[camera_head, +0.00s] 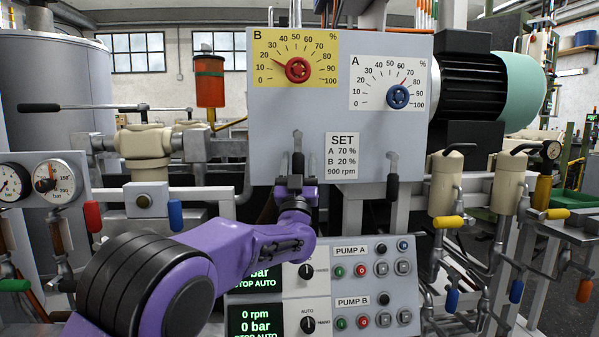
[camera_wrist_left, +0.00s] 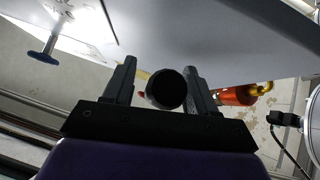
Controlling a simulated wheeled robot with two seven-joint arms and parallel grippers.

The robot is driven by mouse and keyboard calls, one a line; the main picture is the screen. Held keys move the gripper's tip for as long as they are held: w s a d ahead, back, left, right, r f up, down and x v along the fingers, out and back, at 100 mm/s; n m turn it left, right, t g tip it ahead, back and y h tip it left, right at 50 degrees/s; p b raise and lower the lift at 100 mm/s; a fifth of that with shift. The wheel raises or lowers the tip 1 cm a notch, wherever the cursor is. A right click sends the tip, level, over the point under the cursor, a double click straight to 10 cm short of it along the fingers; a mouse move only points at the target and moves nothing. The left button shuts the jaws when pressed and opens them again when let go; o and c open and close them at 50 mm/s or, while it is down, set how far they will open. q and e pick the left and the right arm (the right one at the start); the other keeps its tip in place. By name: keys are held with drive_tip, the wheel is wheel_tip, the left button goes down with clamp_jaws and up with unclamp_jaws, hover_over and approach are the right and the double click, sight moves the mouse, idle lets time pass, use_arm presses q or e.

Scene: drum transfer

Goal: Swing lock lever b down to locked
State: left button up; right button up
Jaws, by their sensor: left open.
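Lock lever b (camera_head: 298,163) is on the lower edge of the grey panel, under the yellow B dial. Its dark grip appears below its pivot; how far it tilts out from the panel I cannot tell. My left gripper (camera_head: 296,184) is open just below, pointing up, with its fingers on either side of the grip. In the left wrist view, the grip's round black end (camera_wrist_left: 166,89) sits between the two fingers (camera_wrist_left: 160,88); contact is unclear. The other lock lever (camera_head: 392,187) hangs down to the right, under the A dial. My right gripper is out of view.
The grey panel (camera_head: 270,118) carries the red B knob (camera_head: 298,69), the blue A knob (camera_head: 398,96) and a SET card (camera_head: 342,155). The pump control box (camera_head: 405,297) is below, right of my purple left arm. Valves and pipes flank both sides.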

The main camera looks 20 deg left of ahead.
use_arm(q)
drive_tip(key=b+v, duration=0.1)
drive_tip(key=v, duration=0.9)
drive_tip(key=shift+d, duration=0.1)
